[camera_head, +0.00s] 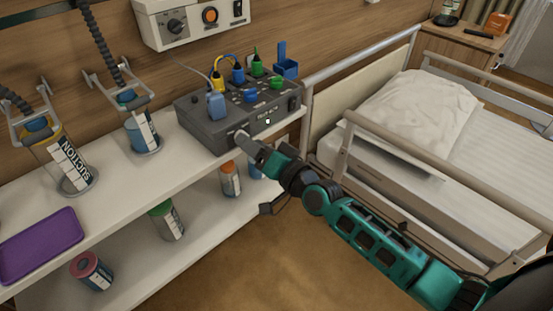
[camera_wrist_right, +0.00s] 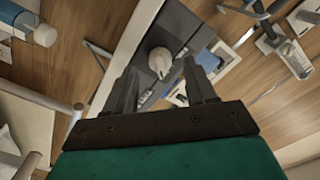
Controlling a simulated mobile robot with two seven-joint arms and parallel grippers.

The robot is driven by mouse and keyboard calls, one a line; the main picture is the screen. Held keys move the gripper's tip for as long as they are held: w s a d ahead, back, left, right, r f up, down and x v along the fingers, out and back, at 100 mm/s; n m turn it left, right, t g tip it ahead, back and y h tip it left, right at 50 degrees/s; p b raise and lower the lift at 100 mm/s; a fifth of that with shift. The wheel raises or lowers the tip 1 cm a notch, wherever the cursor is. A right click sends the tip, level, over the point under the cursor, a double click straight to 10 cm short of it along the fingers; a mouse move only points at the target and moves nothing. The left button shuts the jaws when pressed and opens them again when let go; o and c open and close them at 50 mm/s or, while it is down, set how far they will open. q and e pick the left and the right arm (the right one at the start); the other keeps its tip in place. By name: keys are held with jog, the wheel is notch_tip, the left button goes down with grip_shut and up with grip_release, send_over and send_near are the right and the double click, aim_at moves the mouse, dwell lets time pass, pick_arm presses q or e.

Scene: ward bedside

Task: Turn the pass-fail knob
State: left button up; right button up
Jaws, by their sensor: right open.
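A dark grey tester box (camera_head: 215,132) stands on the upper shelf, with blue, yellow and green plugs and a lettered front face. In the wrist view a pale round knob (camera_wrist_right: 160,62) sits on a dark panel. My right gripper (camera_head: 245,139) is at the left part of the box's front face, its arm coming from the lower right. In the wrist view the right gripper (camera_wrist_right: 160,72) is open, with the knob between its fingers in the picture. I cannot tell whether they touch it. In the head view the gripper hides the knob's area. My left gripper is not in view.
Two suction jars (camera_head: 68,168) (camera_head: 143,133) and a purple tray (camera_head: 40,243) are left on the shelf. Bottles (camera_head: 230,180) stand below. A wall unit (camera_head: 192,22) hangs above. A railed bed (camera_head: 410,130) is to the right.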

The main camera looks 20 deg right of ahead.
jog(key=v, duration=1.1)
jog(key=shift+s, duration=0.2)
jog(key=shift+r, duration=0.1)
jog(key=s+a+f+n+g+h+p, duration=0.2)
jog(key=s+f+n+g, duration=0.4)
jog(key=s+f, duration=0.5)
notch_tip(320, 180, down, 3)
jog(key=shift+s+a+n+h, duration=0.2)
jog(key=shift+a+n+h, duration=0.25)
jog(key=shift+n+h, duration=0.55)
